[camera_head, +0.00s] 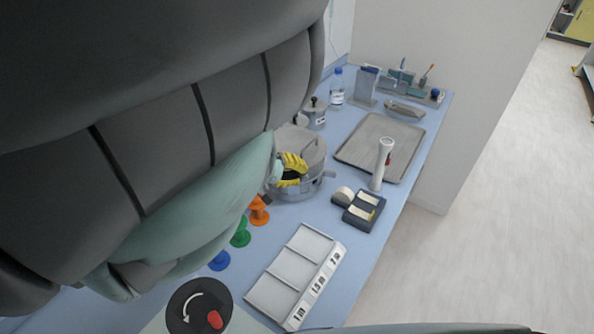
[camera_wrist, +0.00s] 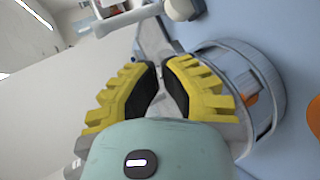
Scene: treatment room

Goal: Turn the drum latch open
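The drum (camera_head: 313,150) is a round grey metal container with a lid, standing on the blue bench; in the wrist view its curved wall and rim (camera_wrist: 268,80) fill the right side. A small grey lug (camera_head: 330,174) sticks out from its right side. My gripper (camera_head: 292,170), with yellow ribbed fingers and dark pads, is at the drum's near left side. In the wrist view my gripper (camera_wrist: 160,68) has its fingertips close together by a grey bar-like part (camera_wrist: 154,40). I cannot tell whether this part is the latch or whether the fingers touch it.
Orange (camera_head: 259,212), green (camera_head: 241,234) and blue (camera_head: 219,261) pegs stand near my arm. A black dial (camera_head: 190,308), a divided tray (camera_head: 273,298), a dark block (camera_head: 350,214), a white cylinder (camera_head: 378,170), a metal tray (camera_head: 360,150) and a bottle (camera_head: 337,88) share the bench.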

